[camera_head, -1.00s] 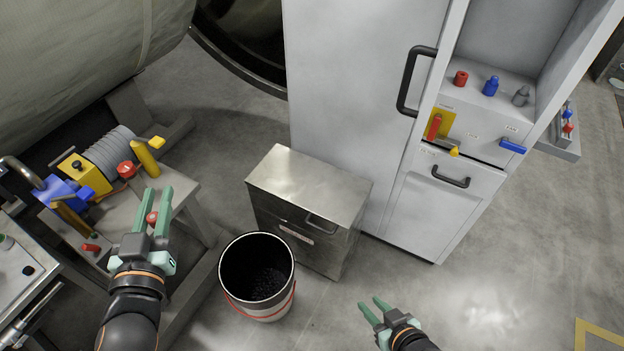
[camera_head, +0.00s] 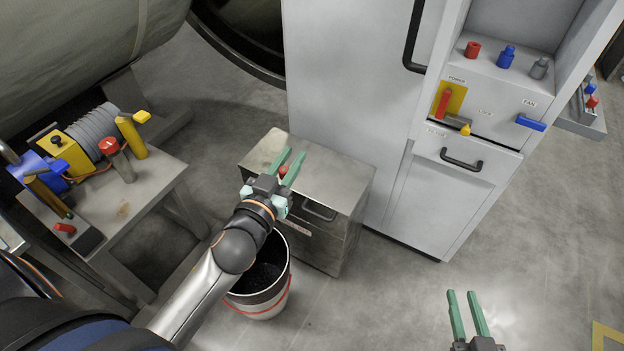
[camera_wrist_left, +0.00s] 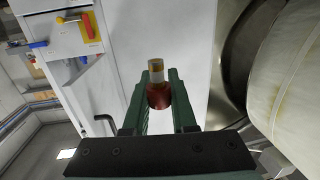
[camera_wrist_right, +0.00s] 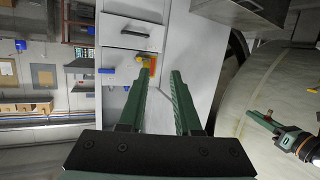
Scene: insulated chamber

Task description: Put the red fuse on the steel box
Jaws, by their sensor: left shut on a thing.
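My left gripper (camera_head: 288,164) is shut on a red fuse (camera_head: 284,170). It overlaps the top of the steel box (camera_head: 343,182) in the head view; the height above the lid is hard to tell. In the left wrist view the fuse (camera_wrist_left: 158,94) sits between the fingers, its red end towards me and a pale metallic end with an orange-brown tip pointing away. The steel box is a closed grey metal box on the floor, with a handle on its front. My right gripper (camera_head: 462,293) is open and empty over the floor at the lower right.
A bucket (camera_head: 258,307) with dark contents stands in front of the box. A tall white cabinet (camera_head: 345,80) stands behind it, with red (camera_head: 473,49), blue (camera_head: 506,57) and grey (camera_head: 539,68) pieces on its shelf. A bench (camera_head: 125,208) with a winch is at left.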

